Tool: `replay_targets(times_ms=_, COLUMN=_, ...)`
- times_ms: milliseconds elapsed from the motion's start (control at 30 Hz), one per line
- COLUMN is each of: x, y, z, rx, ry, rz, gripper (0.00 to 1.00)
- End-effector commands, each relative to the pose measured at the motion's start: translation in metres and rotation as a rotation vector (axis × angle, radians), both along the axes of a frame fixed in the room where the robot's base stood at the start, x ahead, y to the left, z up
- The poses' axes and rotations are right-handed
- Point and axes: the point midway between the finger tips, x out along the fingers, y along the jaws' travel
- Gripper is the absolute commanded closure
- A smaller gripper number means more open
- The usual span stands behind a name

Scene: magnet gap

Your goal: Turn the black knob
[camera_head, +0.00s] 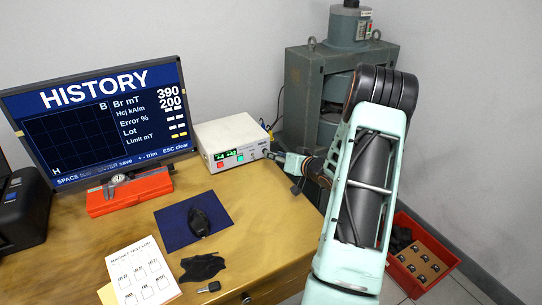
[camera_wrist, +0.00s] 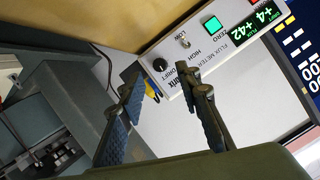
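The black knob (camera_wrist: 159,65) is a small round dial on the white flux meter's front panel, beside the DRIFT label, in the wrist view. The flux meter (camera_head: 228,132) stands on the desk in the head view, with green digits and red and green buttons. My gripper (camera_wrist: 160,80) is open and empty. Its two fingers point at the panel, and the knob shows in the gap between the fingertips, apparently clear of both. In the head view my gripper (camera_head: 276,156) is at the right end of the meter's front, where the knob is hard to make out.
A toggle switch (camera_wrist: 184,40) and green ZERO button (camera_wrist: 213,24) sit along the panel from the knob. A grey press (camera_head: 305,90) stands behind my arm. A monitor (camera_head: 100,115), red case (camera_head: 130,193), and blue mat (camera_head: 172,226) lie left. A red bin (camera_head: 447,262) is on the floor.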

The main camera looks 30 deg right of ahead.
Motion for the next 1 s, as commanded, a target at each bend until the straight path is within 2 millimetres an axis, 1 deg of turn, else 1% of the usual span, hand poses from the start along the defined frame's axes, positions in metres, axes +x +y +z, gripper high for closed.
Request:
replay_targets(times_ms=33, x=0.009, y=0.001, z=-0.004, rx=0.001, ry=-0.002, rz=0.001, gripper=0.69)
replay_targets(times_ms=100, x=0.018, y=0.002, z=-0.008, rx=0.0, ry=0.0, rz=0.001, gripper=0.69)
replay_targets(times_ms=200, x=0.027, y=0.002, z=-0.01, rx=0.0, ry=0.0, rz=0.001, gripper=0.69)
replay_targets(times_ms=333, x=0.032, y=0.002, z=-0.012, rx=0.0, ry=0.0, rz=0.0, gripper=0.69)
replay_targets(times_ms=567, x=0.033, y=0.002, z=-0.012, rx=0.0, ry=0.0, rz=0.0, gripper=0.69)
replay_targets(times_ms=600, x=0.033, y=0.002, z=-0.012, rx=0.0, ry=0.0, rz=0.0, gripper=0.7)
replay_targets(times_ms=867, x=0.033, y=0.002, z=-0.012, rx=0.0, ry=0.0, rz=0.0, gripper=0.98)
replay_targets(times_ms=900, x=0.033, y=0.002, z=-0.012, rx=0.0, ry=0.0, rz=0.0, gripper=1.0)
replay_targets(times_ms=1000, x=0.033, y=0.002, z=-0.012, rx=0.0, ry=0.0, rz=0.0, gripper=1.0)
